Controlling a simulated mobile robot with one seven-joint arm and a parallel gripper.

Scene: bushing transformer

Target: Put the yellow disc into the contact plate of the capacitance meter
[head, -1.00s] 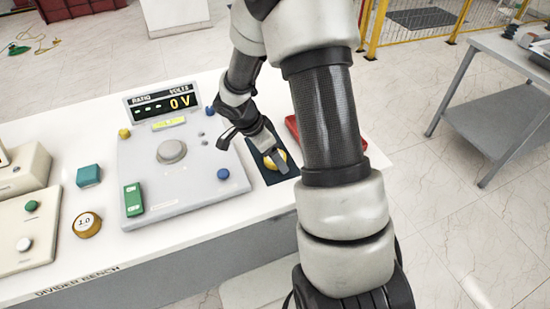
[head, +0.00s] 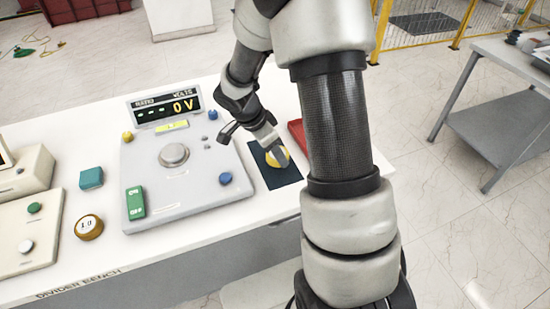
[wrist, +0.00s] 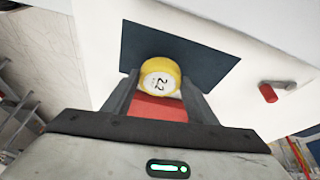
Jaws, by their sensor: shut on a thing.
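The yellow disc (wrist: 160,78), marked 2.2, sits between the two fingers of my gripper (wrist: 158,100) in the wrist view. My gripper is shut on it. In the head view the disc (head: 273,158) shows partly behind my gripper (head: 274,152), over the dark mat (head: 286,180). I cannot tell whether the disc touches the mat. A beige instrument (head: 32,229) with a green and a white button is cut off at the left edge. I cannot confirm that it is the capacitance meter, and no contact plate on it is clearly seen.
A grey unit (head: 153,199) with a round metal plate and a 0 V display stands left of the mat. A disc marked 1.0 (head: 88,227) and a teal block (head: 91,178) lie between the instruments. A red object (head: 297,134) is behind my arm.

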